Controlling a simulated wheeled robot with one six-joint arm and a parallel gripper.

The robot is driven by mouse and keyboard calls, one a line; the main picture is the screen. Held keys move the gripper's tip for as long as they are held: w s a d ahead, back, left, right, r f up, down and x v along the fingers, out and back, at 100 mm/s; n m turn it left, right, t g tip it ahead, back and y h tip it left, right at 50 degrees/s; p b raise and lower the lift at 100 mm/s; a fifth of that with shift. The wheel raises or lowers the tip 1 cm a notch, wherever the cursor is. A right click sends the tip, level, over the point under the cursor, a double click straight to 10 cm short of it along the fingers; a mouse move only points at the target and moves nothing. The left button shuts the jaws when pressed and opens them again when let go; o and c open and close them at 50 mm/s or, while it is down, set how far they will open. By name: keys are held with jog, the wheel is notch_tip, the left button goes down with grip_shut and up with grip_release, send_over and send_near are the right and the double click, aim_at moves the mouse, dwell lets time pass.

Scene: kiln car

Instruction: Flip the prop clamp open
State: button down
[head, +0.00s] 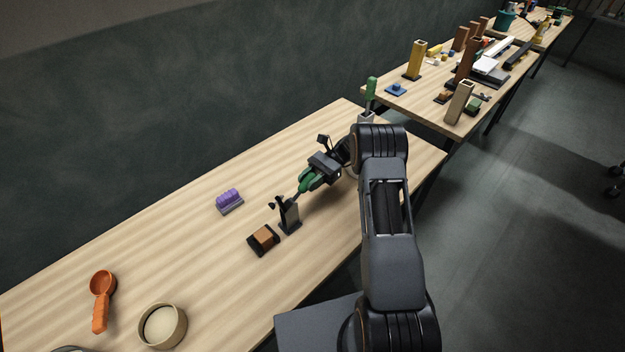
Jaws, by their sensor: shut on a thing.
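The prop clamp (289,214) stands on the near table as a dark upright bracket with a small black arm at its top left. A thin metal lever runs up and right from it to a green handle (307,184). My gripper (313,177) reaches down from the upper right and is shut on this green handle. The handle is tilted, not upright. The jaws hide part of the handle, and the exact grip is too small to see clearly.
A brown and black block (263,239) lies just in front of the clamp. A purple ridged piece (229,200) lies to its left. An orange scoop (102,297) and a round tan dish (162,326) are at the near left. A green-topped post (371,88) stands behind my arm.

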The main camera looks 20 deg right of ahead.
aim_at(309, 177)
jog(key=shift+f, duration=0.1)
jog(key=c, duration=0.8)
grip_release()
jog(key=shift+w+r+p, duration=0.1)
jog(key=shift+r+p, duration=0.3)
jog(key=shift+r, duration=0.2)
notch_tip(309, 177, up, 3)
jog(key=shift+r+p, duration=0.1)
jog(key=shift+p, duration=1.15)
jog(key=shift+s+d+r+p, duration=0.15)
jog(key=shift+s+r+p, duration=1.15)
jog(key=shift+s, duration=1.05)
jog(key=shift+s+d+r+p, duration=0.1)
jog(key=shift+s+r+p, duration=0.85)
jog(key=shift+s+r, duration=1)
jog(key=shift+s+d+r+p, duration=0.15)
jog(key=shift+s+r+p, duration=0.95)
jog(key=shift+s, duration=1.65)
